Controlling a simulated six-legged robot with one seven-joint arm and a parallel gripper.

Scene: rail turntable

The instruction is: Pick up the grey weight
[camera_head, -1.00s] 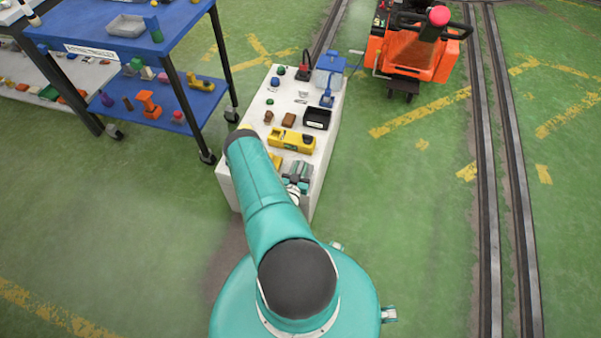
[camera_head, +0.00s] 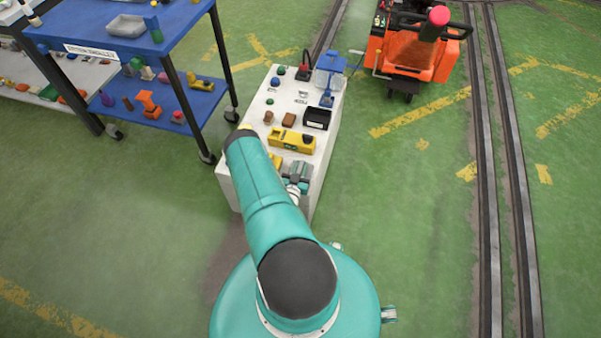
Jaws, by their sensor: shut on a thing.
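My gripper (camera_head: 298,172) is at the near end of the white bench (camera_head: 238,172), pointing down beside the yellow things there. It is shut on what seems to be the grey weight. No other grey weight stands out clearly on the bench.
The bench holds a yellow tool (camera_head: 292,140), a black bin (camera_head: 317,118), a brown block (camera_head: 289,119) and a blue box (camera_head: 329,67). A blue cart (camera_head: 120,40) stands left. An orange vehicle (camera_head: 415,55) and rails (camera_head: 505,170) lie right. Green floor is open on both sides.

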